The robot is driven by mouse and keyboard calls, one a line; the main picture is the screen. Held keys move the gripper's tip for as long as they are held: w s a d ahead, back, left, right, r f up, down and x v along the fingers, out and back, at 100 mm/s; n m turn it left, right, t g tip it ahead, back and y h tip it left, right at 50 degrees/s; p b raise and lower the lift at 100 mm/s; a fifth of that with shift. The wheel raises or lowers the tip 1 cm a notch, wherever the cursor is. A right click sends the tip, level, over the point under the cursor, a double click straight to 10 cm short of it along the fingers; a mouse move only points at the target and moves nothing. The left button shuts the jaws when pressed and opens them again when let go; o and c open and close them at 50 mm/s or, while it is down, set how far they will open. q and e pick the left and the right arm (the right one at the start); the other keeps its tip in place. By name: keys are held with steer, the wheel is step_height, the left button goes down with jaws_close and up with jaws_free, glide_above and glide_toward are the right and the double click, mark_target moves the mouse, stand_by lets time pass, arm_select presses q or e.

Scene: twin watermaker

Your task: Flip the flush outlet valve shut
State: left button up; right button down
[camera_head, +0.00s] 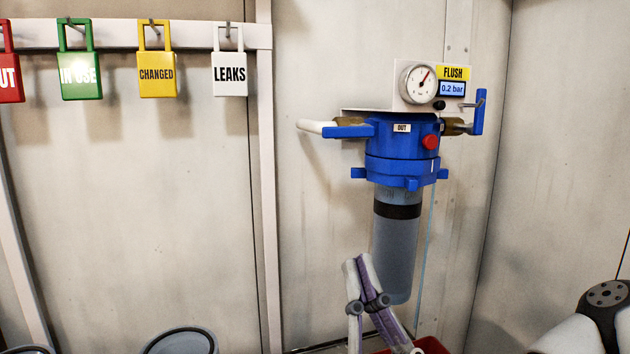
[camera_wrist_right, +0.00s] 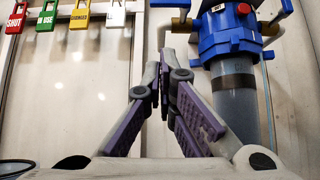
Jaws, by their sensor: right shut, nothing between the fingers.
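A blue filter housing (camera_head: 402,150) hangs on the wall under a yellow FLUSH label (camera_head: 453,73). An OUT tag (camera_head: 402,128) sits on its front. A blue lever (camera_head: 348,131) on the left side lies level, along the pipe with the white end. Another blue lever (camera_head: 479,112) on the right side stands upright, across its brass fitting. My right gripper (camera_head: 358,262) is shut and empty, pointing up in front of the grey filter bowl, below the left lever and apart from it. In the right wrist view its fingertips (camera_wrist_right: 156,72) meet left of the housing (camera_wrist_right: 228,32). My left gripper is out of view.
A gauge (camera_head: 419,83) and a 0.2 bar display (camera_head: 452,89) sit above the housing. Colored tags, including a white LEAKS tag (camera_head: 230,74), hang on a rail at the left. A red container (camera_head: 430,345) shows at the bottom. The wall left of the housing is clear.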

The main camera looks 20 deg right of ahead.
mark_target(347, 132)
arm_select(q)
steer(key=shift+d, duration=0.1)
arm_select(e)
steer(key=shift+d+y, duration=0.1)
steer(key=shift+y, duration=0.2)
